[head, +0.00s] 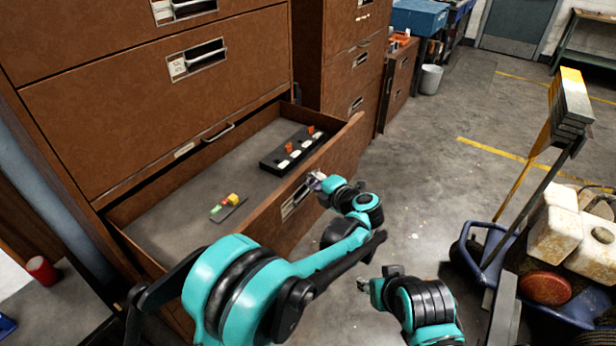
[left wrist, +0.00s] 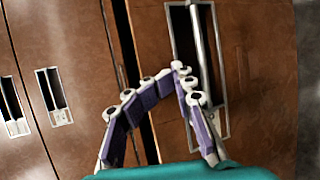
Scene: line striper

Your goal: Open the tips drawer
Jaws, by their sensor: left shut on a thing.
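The brown wooden drawer (head: 342,158) stands pulled out from the bottom of the cabinet, with its inside exposed. A black tray (head: 268,165) with orange and white pieces lies toward its far end. A small grey holder (head: 229,210) with coloured pieces lies nearer the middle. My left gripper (head: 316,181) is at the drawer front, shut on its handle (left wrist: 205,55). In the left wrist view its purple-padded fingers (left wrist: 162,82) reach the lower part of that handle. My right gripper (head: 363,285) is low over the floor, away from the drawer; its fingers are too small to read.
Closed drawers (head: 150,100) rise above the open one. Another brown cabinet (head: 345,60) stands behind it. A line striper cart (head: 540,280) with white jugs is at the right. A red can (head: 41,269) sits at the left. The floor (head: 425,190) between cabinet and cart is clear.

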